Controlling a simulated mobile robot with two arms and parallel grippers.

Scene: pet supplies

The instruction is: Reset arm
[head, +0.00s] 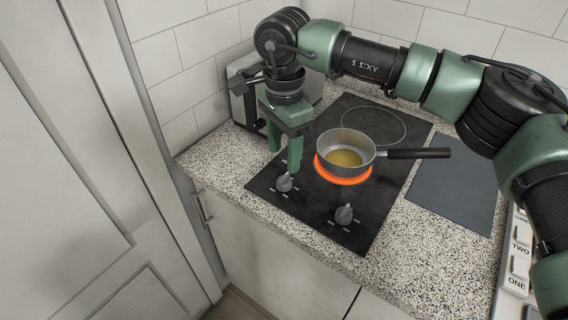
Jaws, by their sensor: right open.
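My right arm comes in from the right and reaches across the back of the counter. Its green gripper (284,158) points down above the left side of the black cooktop. It is open, with nothing visible between its fingers. The fingertips are just behind the left knob (284,183); I cannot tell whether they touch the cooktop or the knob. A grey saucepan (366,160) with a black handle pointing right stands on a burner that glows orange (343,181). Yellowish liquid (343,158) lies in the pan. My left gripper is not in view.
A second knob (344,214) is on the front of the cooktop (385,205). A toaster-like metal appliance (240,98) stands behind the gripper against the tiled wall. A dark grey mat (455,190) lies right of the cooktop. White labelled blocks (519,265) are at the lower right.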

